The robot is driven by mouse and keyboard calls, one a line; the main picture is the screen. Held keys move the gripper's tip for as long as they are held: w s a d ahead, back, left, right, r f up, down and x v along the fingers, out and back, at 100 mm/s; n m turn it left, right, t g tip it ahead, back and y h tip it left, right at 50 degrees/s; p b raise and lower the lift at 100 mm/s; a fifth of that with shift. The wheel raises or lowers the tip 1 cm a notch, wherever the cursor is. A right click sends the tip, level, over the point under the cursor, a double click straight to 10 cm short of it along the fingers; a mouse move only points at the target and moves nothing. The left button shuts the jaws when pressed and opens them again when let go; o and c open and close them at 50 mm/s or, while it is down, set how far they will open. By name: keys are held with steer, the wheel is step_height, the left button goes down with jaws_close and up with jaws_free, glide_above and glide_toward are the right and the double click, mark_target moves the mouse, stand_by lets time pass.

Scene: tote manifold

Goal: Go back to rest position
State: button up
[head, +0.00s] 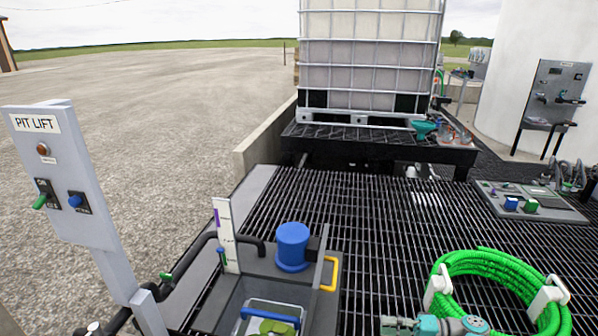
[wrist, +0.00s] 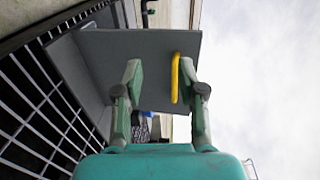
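My gripper (wrist: 160,70) shows in the wrist view with its two grey-green fingers spread wide apart. Nothing is clamped between them. A grey panel (wrist: 110,55) with a yellow handle (wrist: 175,78) lies in front of the fingers. The handle appears between the fingertips, near the right one, but I cannot tell how far beyond them it is. In the head view, a yellow handle (head: 329,274) stands on the grey sump box at the bottom. A teal and grey part (head: 432,326) is cut off by the bottom edge there; I cannot tell whether it is mine.
A green hose coil (head: 490,265) lies on the grating (head: 380,225) at right. The PIT LIFT post (head: 45,165) stands at left. A blue-capped cylinder (head: 292,246) stands by the sump box. A caged tote (head: 370,60) stands behind. The middle of the grating is clear.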

steer(key=s+a+f+m+t+h, duration=0.1)
steer(key=s+a+f+h, duration=0.35)
steer(key=f, duration=0.65)
steer(key=s+a+f+m+t+h, duration=0.1)
steer(key=s+a+f+m+h, duration=0.1)
steer(key=s+a+f, duration=0.5)
steer(key=s+d+f+t+h, duration=0.1)
steer(key=s+f+h, duration=0.25)
steer(key=s, duration=0.55)
steer(key=s+f+h, duration=0.2)
steer(key=s+f, duration=0.3)
steer(key=s, duration=0.3)
steer(key=s+d+r+n+t+h, duration=0.2)
steer(key=s+d+r+t+h, duration=0.15)
steer(key=s+r, duration=1.05)
steer(key=s+r+n+t, duration=0.1)
steer(key=s+r, duration=0.3)
steer(key=r, duration=0.8)
steer(key=s+r+n+t+h, duration=0.1)
steer(key=s+r+t, duration=0.3)
steer(key=r, duration=0.8)
steer(key=shift+s+n, duration=0.7)
steer(key=shift+n, duration=0.1)
